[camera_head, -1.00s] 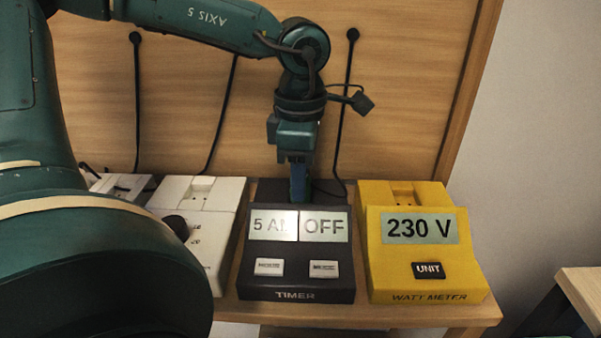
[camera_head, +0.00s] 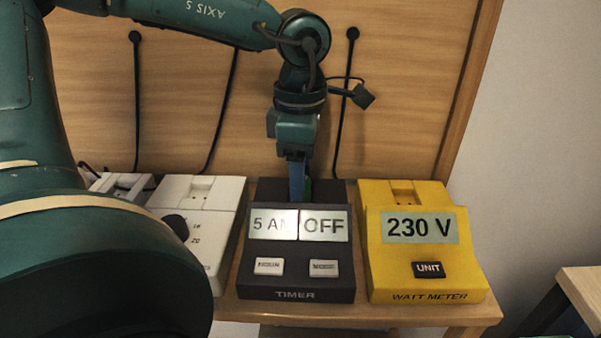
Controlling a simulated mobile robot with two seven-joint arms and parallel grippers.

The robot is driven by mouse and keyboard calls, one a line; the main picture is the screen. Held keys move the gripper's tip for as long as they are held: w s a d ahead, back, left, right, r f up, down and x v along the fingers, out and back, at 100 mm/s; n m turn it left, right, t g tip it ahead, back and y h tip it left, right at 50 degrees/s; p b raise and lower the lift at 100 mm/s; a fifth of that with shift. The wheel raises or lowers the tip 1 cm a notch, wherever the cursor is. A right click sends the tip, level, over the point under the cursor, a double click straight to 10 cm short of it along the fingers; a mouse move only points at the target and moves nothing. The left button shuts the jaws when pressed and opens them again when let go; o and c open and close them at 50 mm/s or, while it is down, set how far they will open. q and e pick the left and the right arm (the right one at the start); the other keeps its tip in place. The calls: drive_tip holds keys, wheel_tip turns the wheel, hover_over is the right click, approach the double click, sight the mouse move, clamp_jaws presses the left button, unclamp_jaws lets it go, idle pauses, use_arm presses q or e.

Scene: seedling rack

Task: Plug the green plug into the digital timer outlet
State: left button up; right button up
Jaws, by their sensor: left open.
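The digital timer (camera_head: 297,278) is a dark box marked TIMER, with displays reading 5 AM and OFF and two white buttons. My left gripper (camera_head: 299,190) is open and points down at the timer's top rear part, where its outlet is mostly hidden by the fingers. A small part of the green plug (camera_head: 308,190) shows beside the fingers at the timer's rear. I cannot tell whether the plug is seated in the outlet. My right gripper is not in view.
A yellow watt meter (camera_head: 425,270) reading 230 V stands right of the timer. A white device (camera_head: 200,195) stands to its left, partly behind my arm. Black cords hang on the wooden back panel (camera_head: 400,90). The wooden shelf (camera_head: 440,312) ends just in front.

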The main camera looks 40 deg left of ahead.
use_arm(q)
wheel_tip(320, 180, up, 11)
drive_tip(key=p, duration=0.1)
idle(0.7)
